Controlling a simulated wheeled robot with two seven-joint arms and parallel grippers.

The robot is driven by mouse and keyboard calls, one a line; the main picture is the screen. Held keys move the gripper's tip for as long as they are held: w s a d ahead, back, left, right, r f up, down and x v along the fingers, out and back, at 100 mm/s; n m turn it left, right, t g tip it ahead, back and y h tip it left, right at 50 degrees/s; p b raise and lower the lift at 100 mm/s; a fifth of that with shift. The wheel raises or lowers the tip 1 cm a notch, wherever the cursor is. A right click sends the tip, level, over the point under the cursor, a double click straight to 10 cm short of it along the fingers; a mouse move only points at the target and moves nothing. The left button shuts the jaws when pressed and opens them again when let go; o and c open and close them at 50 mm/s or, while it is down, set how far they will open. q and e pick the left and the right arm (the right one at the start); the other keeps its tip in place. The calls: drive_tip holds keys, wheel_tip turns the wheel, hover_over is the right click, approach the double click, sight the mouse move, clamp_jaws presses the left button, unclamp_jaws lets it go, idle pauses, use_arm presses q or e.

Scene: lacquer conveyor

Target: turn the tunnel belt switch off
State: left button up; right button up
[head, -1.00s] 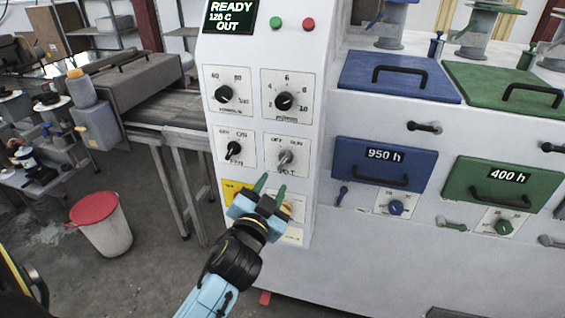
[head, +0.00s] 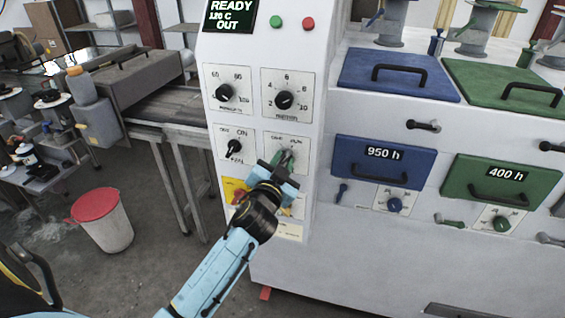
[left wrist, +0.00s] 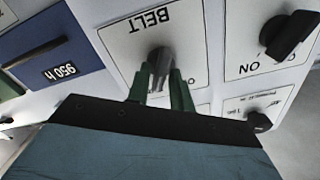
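The belt switch is a grey lever knob on a white plate, marked BELT in the left wrist view (left wrist: 158,62), where the picture is upside down. In the head view the plate (head: 272,141) carries a word at each top corner, the right one reading RUN. My left gripper (head: 281,161) is at this knob, partly covering it. In the left wrist view its green fingers (left wrist: 160,92) stand apart, one on each side of the knob. Whether they touch it I cannot tell. The knob's exact setting is partly hidden. My right gripper is not in view.
A black ON switch (head: 234,147) sits just left of the belt switch. Two dials are above, and a red knob on a yellow plate (head: 238,195) is below. The display (head: 230,16) reads READY, 120 C, OUT. A red-lidded bin (head: 102,220) stands on the floor left.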

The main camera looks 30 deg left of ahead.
use_arm(q)
clamp_jaws()
drive_tip(key=shift+n, duration=1.3)
drive_tip(key=n, duration=0.2)
drive_tip(key=shift+a+n+p, duration=0.1)
drive_tip(key=shift+n+p, duration=0.2)
drive_tip(key=n+p, duration=0.2)
drive_tip(key=n, duration=0.2)
drive_tip(key=shift+a+n, duration=0.1)
drive_tip(key=shift+n, duration=0.2)
drive_tip(key=n+p, duration=0.1)
drive_tip(key=n, duration=0.3)
drive_tip(key=shift+a+p, duration=0.1)
drive_tip(key=shift+p, duration=0.25)
drive_tip(key=shift+s, duration=0.1)
